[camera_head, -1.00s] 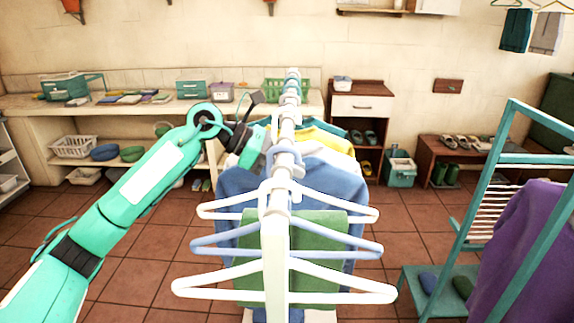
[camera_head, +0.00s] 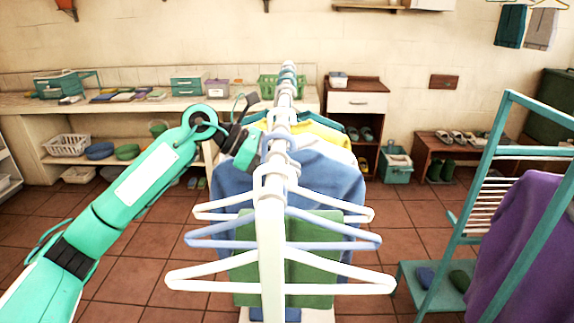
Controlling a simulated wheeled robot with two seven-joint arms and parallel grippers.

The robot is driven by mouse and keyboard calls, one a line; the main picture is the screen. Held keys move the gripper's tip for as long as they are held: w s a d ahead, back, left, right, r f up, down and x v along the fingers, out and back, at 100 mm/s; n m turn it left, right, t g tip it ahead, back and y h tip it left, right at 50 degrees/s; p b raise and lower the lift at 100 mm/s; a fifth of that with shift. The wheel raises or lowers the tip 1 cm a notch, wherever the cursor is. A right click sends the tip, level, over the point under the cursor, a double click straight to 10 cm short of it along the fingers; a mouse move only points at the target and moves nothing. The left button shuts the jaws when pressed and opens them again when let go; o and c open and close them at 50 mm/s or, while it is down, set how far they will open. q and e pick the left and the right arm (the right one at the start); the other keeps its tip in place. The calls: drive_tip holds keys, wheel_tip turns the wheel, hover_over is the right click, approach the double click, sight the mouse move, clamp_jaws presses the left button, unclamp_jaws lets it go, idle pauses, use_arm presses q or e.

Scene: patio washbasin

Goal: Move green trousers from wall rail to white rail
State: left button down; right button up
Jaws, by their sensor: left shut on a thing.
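Green trousers (camera_head: 313,273) hang beneath the white rail (camera_head: 270,230), in front of a blue shirt (camera_head: 235,182). Their upper edge is near the bar of a white hanger (camera_head: 215,211); a blue hanger (camera_head: 210,238) and another white hanger (camera_head: 200,276) are nearer to me. My left gripper (camera_head: 255,150) is at the left side of the white rail, above the trousers, shut on what seems to be a hanger's hook; its fingertips are partly hidden. On the wall at the top right hang dark teal trousers (camera_head: 510,27) and grey trousers (camera_head: 541,30). My right gripper is not in view.
A yellow garment (camera_head: 318,133) hangs farther along the white rail. A teal rack (camera_head: 497,150) with a purple garment (camera_head: 520,240) stands at right. A bench (camera_head: 30,107) with boxes and a cabinet (camera_head: 360,101) line the wall.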

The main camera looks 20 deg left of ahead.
use_arm(q)
drive_tip(key=c, duration=1.3)
unclamp_jaws()
drive_tip(key=shift+a+f, duration=0.1)
drive_tip(key=shift+f, duration=0.05)
drive_tip(key=shift+s+a, duration=0.1)
drive_tip(key=shift+a, duration=0.2)
drive_tip(key=s+a+b, duration=0.1)
drive_tip(key=a, duration=0.2)
drive_tip(key=s+a+b, duration=0.1)
drive_tip(key=a+b, duration=0.1)
drive_tip(key=a, duration=0.2)
drive_tip(key=s+a+b, duration=0.1)
drive_tip(key=a, duration=0.2)
drive_tip(key=shift+a+b, duration=0.35)
drive_tip(key=shift+s+a, duration=0.25)
drive_tip(key=shift+a, duration=0.2)
drive_tip(key=shift+f, duration=0.15)
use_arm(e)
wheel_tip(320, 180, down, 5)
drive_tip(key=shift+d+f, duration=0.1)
use_arm(q)
drive_tip(key=shift+a+f+b, duration=0.1)
drive_tip(key=shift+b, duration=0.2)
